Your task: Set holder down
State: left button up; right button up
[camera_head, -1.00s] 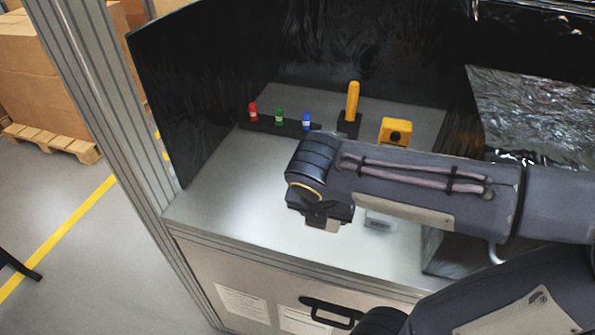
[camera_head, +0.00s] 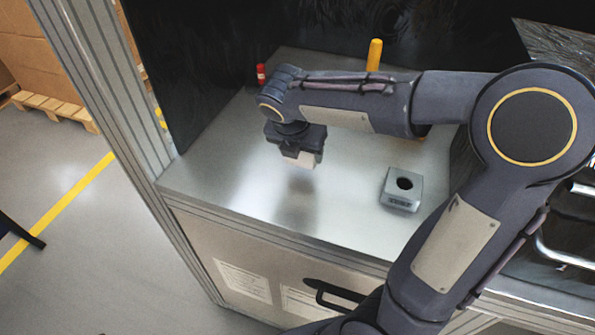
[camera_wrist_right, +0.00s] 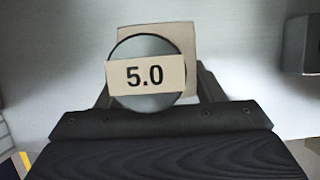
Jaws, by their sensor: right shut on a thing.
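My right gripper (camera_head: 301,158) is shut on the holder, a pale beige piece (camera_head: 304,161) seen below the fingers in the head view. In the right wrist view the holder (camera_wrist_right: 146,75) shows a round grey end with a beige label reading "5.0" and a beige square behind it. The right gripper (camera_wrist_right: 150,105) has its fingers at its sides, largely hidden. The holder appears to hang above the metal bench top (camera_head: 235,180), with a dark shadow or reflection below. My left gripper is not in view.
A grey machined housing (camera_head: 401,201) with a round hole stands to the right on the bench; its edge shows in the wrist view (camera_wrist_right: 299,45). A red-capped item (camera_head: 261,73) and a yellow handle (camera_head: 374,55) stand behind my arm. The bench's front left is clear.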

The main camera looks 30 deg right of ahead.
aim_at(297, 173)
jog(key=shift+w+f, duration=0.4)
jog(key=shift+f, duration=0.1)
jog(key=f+b, duration=0.4)
jog(key=shift+w, duration=0.35)
jog(key=shift+r, duration=0.25)
jog(key=shift+f, duration=0.15)
jog(key=o, duration=1)
